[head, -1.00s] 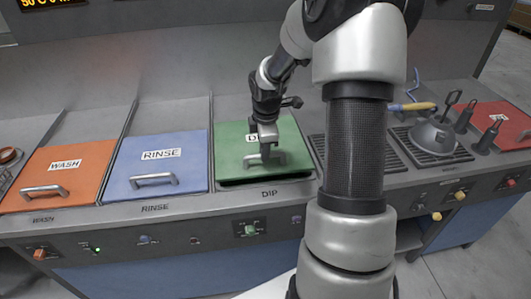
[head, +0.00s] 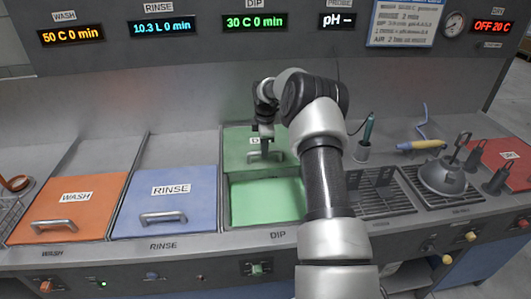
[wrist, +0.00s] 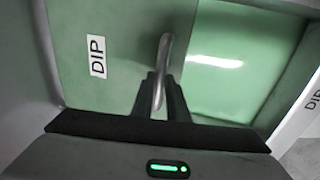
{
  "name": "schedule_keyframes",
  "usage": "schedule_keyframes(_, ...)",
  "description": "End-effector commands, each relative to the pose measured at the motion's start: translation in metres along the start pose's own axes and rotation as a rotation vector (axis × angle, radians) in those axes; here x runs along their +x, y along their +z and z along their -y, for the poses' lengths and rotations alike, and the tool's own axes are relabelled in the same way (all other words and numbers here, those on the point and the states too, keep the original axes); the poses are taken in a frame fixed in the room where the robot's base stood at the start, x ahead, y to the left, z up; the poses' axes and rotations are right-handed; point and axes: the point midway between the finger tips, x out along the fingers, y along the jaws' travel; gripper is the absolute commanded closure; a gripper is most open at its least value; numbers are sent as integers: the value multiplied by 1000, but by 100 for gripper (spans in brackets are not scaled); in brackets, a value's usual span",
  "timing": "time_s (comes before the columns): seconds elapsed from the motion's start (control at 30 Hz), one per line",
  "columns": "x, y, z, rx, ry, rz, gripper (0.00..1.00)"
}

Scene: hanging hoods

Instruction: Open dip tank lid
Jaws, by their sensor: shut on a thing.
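The green dip tank lid (head: 238,150) is tilted up toward the back, and the tank's pale green inside (head: 266,200) shows in front of it. The lid also shows in the wrist view (wrist: 90,30) with its DIP label. My gripper (head: 265,150) is at the lid's grey bar handle (head: 279,156). In the wrist view my gripper (wrist: 162,95) has its dark fingers shut on the handle (wrist: 165,50). My arm hides the right part of the tank in the head view.
The orange WASH lid (head: 70,200) and blue RINSE lid (head: 168,200) lie shut to the left. Slotted racks (head: 385,195) and a metal funnel-shaped hood (head: 445,176) are to the right. Displays (head: 255,22) hang above the back wall.

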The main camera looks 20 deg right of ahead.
Motion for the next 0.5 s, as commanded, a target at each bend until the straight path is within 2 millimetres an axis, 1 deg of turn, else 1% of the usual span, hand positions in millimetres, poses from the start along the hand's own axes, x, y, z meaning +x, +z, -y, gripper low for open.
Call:
schedule_keyframes(0.13, 0, -1, -5, 0, 2, -1, 100)
schedule_keyframes(0.47, 0, 0, -6, 0, 2, -1, 100)
schedule_keyframes(0.5, 0, 0, -6, 0, 2, -1, 80)
